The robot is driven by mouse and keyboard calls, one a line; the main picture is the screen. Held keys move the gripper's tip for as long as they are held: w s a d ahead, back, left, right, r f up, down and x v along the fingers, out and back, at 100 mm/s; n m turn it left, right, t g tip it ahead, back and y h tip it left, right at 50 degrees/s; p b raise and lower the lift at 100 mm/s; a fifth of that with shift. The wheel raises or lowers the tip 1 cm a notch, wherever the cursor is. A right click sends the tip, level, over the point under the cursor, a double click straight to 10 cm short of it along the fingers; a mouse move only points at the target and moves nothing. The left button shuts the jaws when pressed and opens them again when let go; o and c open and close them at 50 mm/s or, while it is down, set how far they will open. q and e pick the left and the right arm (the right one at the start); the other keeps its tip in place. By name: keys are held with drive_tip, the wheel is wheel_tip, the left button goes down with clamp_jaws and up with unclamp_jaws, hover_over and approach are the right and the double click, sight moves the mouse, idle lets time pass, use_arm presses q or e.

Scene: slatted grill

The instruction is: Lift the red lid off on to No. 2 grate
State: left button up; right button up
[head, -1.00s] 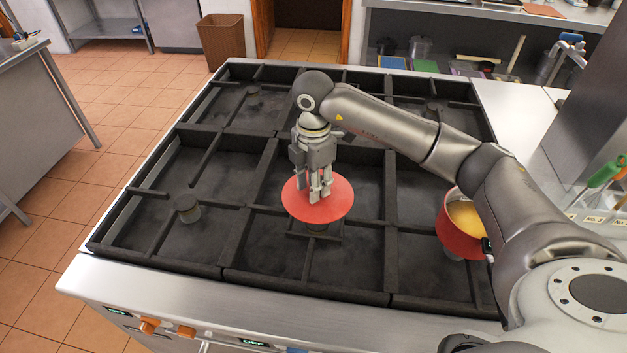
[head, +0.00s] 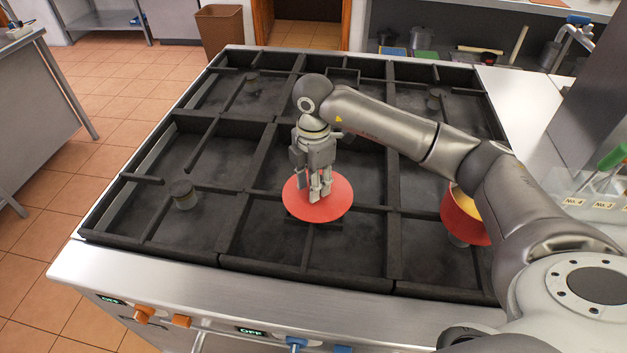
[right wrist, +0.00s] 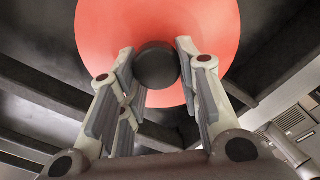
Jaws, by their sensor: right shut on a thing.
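The red lid (head: 318,207) is a flat round disc over the front middle grate (head: 345,262) of the stove. My right gripper (head: 320,192) points down and is shut on its black knob (right wrist: 156,66), which sits between the fingers in the right wrist view. The lid looks level and very low over the bars; I cannot tell whether it touches them. It hides the burner below. The red pot (head: 462,221) with yellow contents stands uncovered on the front right grate, partly behind my right arm. No grate number is readable on the stove. My left gripper is out of view.
The front left grate (head: 165,215) is empty, with its burner (head: 184,194) bare. The back grates are clear too. A clear holder with small number labels (head: 590,203) and green-handled tools stands at the right.

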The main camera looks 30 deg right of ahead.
drive_tip(key=shift+f+b, duration=0.35)
drive_tip(key=shift+f, duration=0.2)
drive_tip(key=o, duration=1.3)
drive_tip(key=shift+c, duration=0.2)
wheel_tip(320, 180, up, 12)
